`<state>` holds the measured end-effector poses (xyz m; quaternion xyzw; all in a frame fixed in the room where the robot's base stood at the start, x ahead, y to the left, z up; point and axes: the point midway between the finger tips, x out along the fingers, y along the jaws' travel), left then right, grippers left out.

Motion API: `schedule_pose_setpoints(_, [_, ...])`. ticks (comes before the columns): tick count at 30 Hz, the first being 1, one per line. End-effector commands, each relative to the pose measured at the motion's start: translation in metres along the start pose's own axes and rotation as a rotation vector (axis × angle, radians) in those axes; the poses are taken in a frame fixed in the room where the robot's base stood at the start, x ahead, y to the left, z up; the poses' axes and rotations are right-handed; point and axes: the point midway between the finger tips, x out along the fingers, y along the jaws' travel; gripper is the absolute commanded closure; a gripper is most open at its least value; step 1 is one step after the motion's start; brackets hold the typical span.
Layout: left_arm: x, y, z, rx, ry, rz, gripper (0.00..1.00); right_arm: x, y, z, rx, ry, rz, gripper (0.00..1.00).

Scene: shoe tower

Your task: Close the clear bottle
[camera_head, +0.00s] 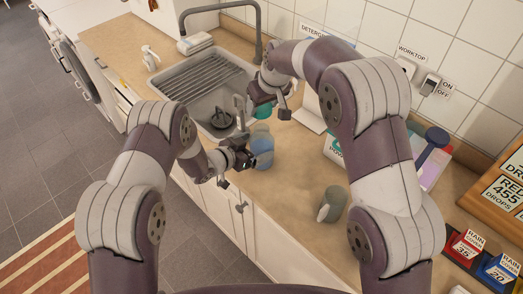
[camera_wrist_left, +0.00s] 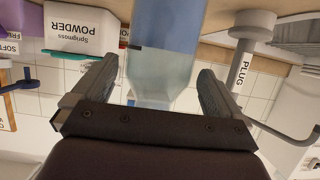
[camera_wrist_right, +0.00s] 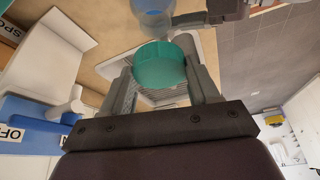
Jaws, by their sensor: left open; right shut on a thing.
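The clear bottle (camera_head: 262,150) stands upright on the counter beside the sink, with blue liquid inside. It also shows in the left wrist view (camera_wrist_left: 165,45), between the two fingers, with a gap on each side. My left gripper (camera_head: 240,160) is open around the bottle's upper part. My right gripper (camera_head: 268,106) is shut on a teal cap (camera_wrist_right: 160,66), above and behind the bottle. The cap is apart from the bottle, whose round top (camera_wrist_right: 152,18) shows beyond it in the right wrist view.
The sink (camera_head: 208,98) with its tap (camera_head: 240,108) lies left of the bottle. A powder box (camera_wrist_left: 85,28) stands to the right in the head view. A grey-green container (camera_head: 332,204) stands on the front counter. Bare worktop (camera_head: 295,185) lies between it and the bottle.

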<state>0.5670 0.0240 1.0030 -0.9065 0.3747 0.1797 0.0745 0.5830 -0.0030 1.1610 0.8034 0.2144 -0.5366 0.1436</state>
Motion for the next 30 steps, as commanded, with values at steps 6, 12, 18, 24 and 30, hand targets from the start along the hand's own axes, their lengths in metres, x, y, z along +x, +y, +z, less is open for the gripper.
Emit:
schedule_pose_setpoints(6, [0.028, 0.0, 0.001, 0.0, -0.001, 0.001, 0.0, 0.0, 0.0, 0.0, 0.0, 0.0, 0.0, 0.72])
schedule_pose_setpoints(12, [0.035, 0.0, 0.0, -0.001, 0.0, 0.0, 0.0, 0.0, 0.0, 0.0, 0.0, 0.0, 0.0, 0.72])
schedule_pose_setpoints(18, [0.035, 0.0, 0.0, -0.001, 0.0, 0.0, 0.0, 0.0, 0.0, 0.0, 0.0, 0.0, 0.0, 0.72])
schedule_pose_setpoints(24, [0.035, 0.0, 0.0, -0.001, 0.0, 0.0, 0.62, 0.0, 0.0, 0.0, 0.0, 0.0, 0.0, 0.72])
schedule_pose_setpoints(30, [0.035, 0.0, 0.0, -0.001, 0.0, 0.0, 0.67, 0.015, 0.0, 0.007, 0.002, -0.003, -0.002, 0.72])
